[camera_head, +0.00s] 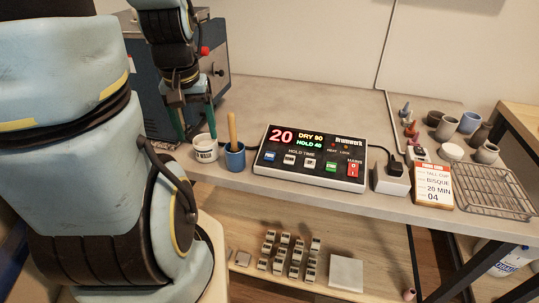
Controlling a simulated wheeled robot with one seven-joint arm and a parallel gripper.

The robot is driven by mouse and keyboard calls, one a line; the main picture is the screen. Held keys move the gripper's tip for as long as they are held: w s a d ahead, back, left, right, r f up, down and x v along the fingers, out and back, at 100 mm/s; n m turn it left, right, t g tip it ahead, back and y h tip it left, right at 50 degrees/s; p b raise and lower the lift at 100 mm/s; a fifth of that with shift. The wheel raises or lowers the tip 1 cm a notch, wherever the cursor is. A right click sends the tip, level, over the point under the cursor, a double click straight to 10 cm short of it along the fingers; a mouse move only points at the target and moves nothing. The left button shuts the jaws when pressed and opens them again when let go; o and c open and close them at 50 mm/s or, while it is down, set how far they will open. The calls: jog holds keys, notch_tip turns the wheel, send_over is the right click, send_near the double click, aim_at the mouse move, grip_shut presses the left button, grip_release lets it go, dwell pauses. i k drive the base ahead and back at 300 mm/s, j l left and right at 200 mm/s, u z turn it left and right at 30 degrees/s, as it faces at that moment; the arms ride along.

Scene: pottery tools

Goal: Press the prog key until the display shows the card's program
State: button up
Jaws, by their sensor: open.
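The control box (314,158) lies on the table with its sloped panel facing me. Its display (298,138) reads a red 20, a yellow DRY 90 and a green HOLD 40. Below are a blue key (269,156), two white keys, a green key (331,167) and a red MAINS switch (352,170). The key labels are too small to read, so I cannot tell which is prog. The card (434,187) at right reads TALL CUP, BISQUE, 20 MIN, 04. My gripper (194,124) is open, pointing down near a white pot, left of the box.
The white pot (205,149) and a blue cup (234,158) with a wooden handle stand between my gripper and the box. A plug and socket block (391,178) sits right of it. Cups and a wire rack (490,190) are farther right. The table behind the box is clear.

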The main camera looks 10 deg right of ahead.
aim_at(270, 156)
jog(key=i+j+z, duration=0.15)
jog(key=j+z, duration=0.2)
jog(key=i+j+z, duration=0.1)
jog(key=j+z, duration=0.25)
jog(key=j, duration=0.25)
jog(key=j+z, duration=0.35)
jog(key=j, duration=0.15)
